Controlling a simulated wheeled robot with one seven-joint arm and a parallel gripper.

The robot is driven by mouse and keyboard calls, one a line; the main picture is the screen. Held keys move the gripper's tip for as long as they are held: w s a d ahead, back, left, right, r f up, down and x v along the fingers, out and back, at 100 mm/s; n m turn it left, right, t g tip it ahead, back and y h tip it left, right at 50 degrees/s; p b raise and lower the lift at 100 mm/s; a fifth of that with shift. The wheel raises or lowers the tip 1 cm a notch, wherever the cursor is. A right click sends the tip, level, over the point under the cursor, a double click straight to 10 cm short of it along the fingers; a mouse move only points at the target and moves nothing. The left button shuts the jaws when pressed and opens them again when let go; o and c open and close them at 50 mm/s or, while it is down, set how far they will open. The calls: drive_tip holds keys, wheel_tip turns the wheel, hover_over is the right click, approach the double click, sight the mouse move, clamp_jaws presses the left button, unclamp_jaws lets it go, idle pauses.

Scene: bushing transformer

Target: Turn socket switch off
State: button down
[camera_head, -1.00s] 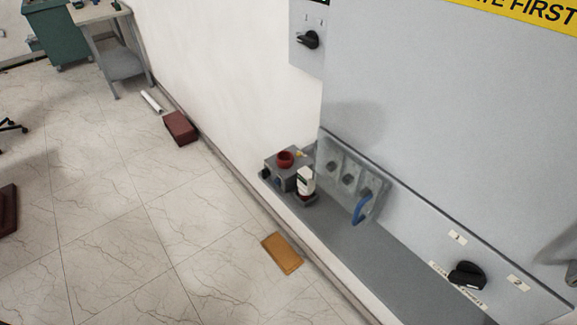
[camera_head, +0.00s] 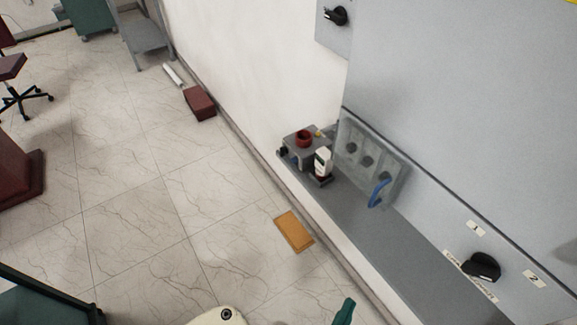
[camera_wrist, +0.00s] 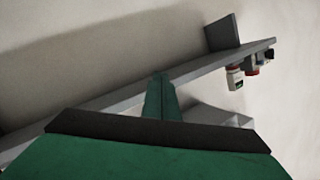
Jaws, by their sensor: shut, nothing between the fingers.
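A black rotary knob (camera_head: 482,266) sits on the grey cabinet front at the lower right of the head view, between labels 1 and 2. A second black knob (camera_head: 336,15) is on a small grey panel at the top. A socket panel (camera_head: 362,150) with dark round sockets and a blue handle or plug (camera_head: 378,192) is between them. Which of these is the socket switch is not clear. My gripper (camera_wrist: 160,82) is shut and empty in the wrist view, with green fingers together. A green tip (camera_head: 344,311) shows at the bottom of the head view, apart from both knobs.
A grey ledge (camera_head: 365,238) runs along the cabinet. A grey box with a red ring (camera_head: 304,138) and a white device (camera_head: 323,161) stand at its far end. An orange-brown block (camera_head: 294,231) lies on the floor. The tiled floor at left is mostly clear.

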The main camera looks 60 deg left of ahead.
drive_tip(key=w+a+m+y, duration=0.15)
drive_tip(key=w+a, duration=0.35)
drive_tip(key=a, duration=0.5)
drive_tip(key=m+g+y, duration=0.1)
drive_tip(key=m+y, duration=0.4)
drive_tip(key=m, duration=0.2)
approach(284, 150)
drive_tip(key=x, duration=0.5)
drive_tip(key=shift+w+a, duration=0.1)
drive_tip(key=shift+w, duration=0.2)
drive_tip(key=shift+s+a, duration=0.1)
